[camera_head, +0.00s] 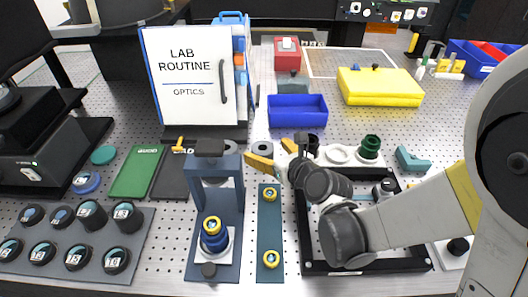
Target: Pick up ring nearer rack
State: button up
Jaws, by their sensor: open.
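Two grey rings lie on the perforated table behind the blue-grey press stand (230,215): a left ring (231,147) and a right ring (262,147). Two gold ring-shaped pieces, a far one (270,195) and a near one (271,259), sit on a narrow teal strip (270,228). My gripper (270,152) has yellow fingertips and is open. Its fingers point left and lie close to the right grey ring, partly covering it. I cannot tell whether they touch it. Nothing shows between the fingers. A rack of numbered dark cylinders (140,255) stands at the front left.
A LAB ROUTINE binder (188,80) stands upright behind the rings. A blue bin (297,110) and yellow case (380,86) stand farther back. A black frame (365,268) lies under my arm. White and green round parts (369,147) sit behind it.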

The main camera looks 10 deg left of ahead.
aim_at(261, 146)
jog(key=b+x, duration=0.2)
jog(key=x, duration=0.2)
jog(key=shift+w+a+f, duration=0.15)
jog(key=shift+w+f, duration=0.1)
jog(key=shift+w, duration=0.05)
jog(key=shift+r, duration=0.1)
jog(key=c, duration=1.1)
jog(key=shift+o, duration=0.2)
